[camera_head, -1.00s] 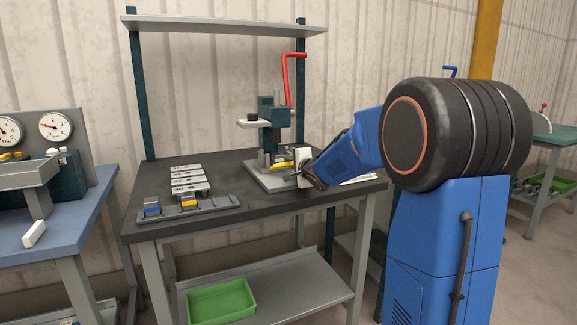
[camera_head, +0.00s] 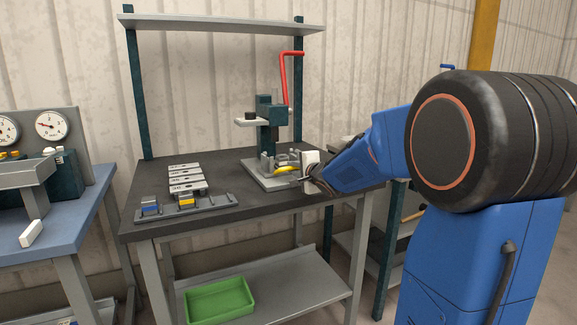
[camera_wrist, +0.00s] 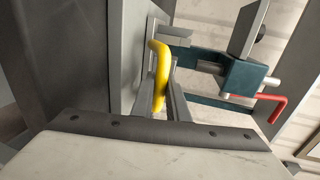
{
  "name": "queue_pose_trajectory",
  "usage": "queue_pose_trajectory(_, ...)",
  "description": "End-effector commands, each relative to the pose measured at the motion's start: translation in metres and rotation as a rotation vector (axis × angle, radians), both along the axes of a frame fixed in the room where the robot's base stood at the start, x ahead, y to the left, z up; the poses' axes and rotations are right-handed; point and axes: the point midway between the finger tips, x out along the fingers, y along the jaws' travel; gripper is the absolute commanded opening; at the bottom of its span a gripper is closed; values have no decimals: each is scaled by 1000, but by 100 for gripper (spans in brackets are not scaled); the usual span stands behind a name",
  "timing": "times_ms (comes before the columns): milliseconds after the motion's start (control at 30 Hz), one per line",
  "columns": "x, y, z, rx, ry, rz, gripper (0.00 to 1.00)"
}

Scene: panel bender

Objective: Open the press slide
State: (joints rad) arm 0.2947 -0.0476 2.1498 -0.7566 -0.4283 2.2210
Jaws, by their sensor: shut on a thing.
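The press (camera_head: 269,140) is dark green with a red lever (camera_head: 287,75) and stands on a light base plate (camera_head: 262,180) on the dark workbench. A yellow handle (camera_head: 285,169) sits low at its front, by grey parts (camera_head: 268,163). My gripper (camera_head: 298,172) reaches in from the right at that height. In the wrist view, my gripper (camera_wrist: 165,95) is shut on the yellow handle (camera_wrist: 160,68), which stands between the two fingers. A grey plate-like part (camera_wrist: 128,50) lies beside the handle. The slide's travel cannot be judged clearly.
Several grey blocks (camera_head: 184,179) and a grey rack (camera_head: 187,208) with blue and yellow pieces lie left on the workbench (camera_head: 155,180). A shelf (camera_head: 220,25) runs above. A green bin (camera_head: 220,301) is below. A bench with gauges (camera_head: 50,126) stands at left.

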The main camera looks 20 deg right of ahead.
Motion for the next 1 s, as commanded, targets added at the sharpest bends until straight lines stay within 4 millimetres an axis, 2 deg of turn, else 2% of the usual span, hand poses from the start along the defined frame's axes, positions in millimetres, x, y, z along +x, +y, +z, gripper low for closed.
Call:
queue_pose_trajectory(200, -41, -1, 1, 0, -2, -2, 0)
queue_pose_trajectory(400, -65, 0, 0, 0, 0, -1, 0)
queue_pose_trajectory(800, -71, 0, -2, 1, 3, -1, 0)
queue_pose_trajectory(833, -71, 0, -2, 1, 3, -1, 19)
queue_pose_trajectory(900, -71, 0, -2, 1, 2, -1, 32)
queue_pose_trajectory(1000, -71, 0, -1, 1, 2, -1, 32)
